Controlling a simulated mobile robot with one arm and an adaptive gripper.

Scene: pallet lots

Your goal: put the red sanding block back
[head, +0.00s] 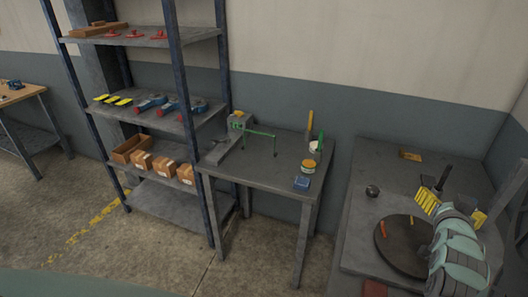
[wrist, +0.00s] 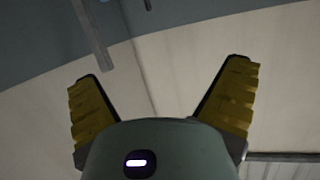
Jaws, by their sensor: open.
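My gripper (head: 455,207) is open and empty above the right side of the grey workbench (head: 375,160) in the head view. Its two yellow-padded fingers stand wide apart in the wrist view (wrist: 163,90), with only wall surfaces behind them. Several small red tools (head: 134,34) lie on the top shelf of the rack. A small orange-red piece (head: 383,229) lies on a dark round disc (head: 396,248), left of my gripper. A dull red blocky thing (head: 375,288) shows at the bottom edge, partly cut off. I cannot tell which is the sanding block.
A shelf rack (head: 197,120) holds yellow and blue tools and cardboard boxes (head: 164,165). A grey table (head: 262,177) carries a green frame, cans and a blue box (head: 302,183). A dark ball (head: 372,191) sits on the workbench. Floor (head: 150,245) is clear before the rack.

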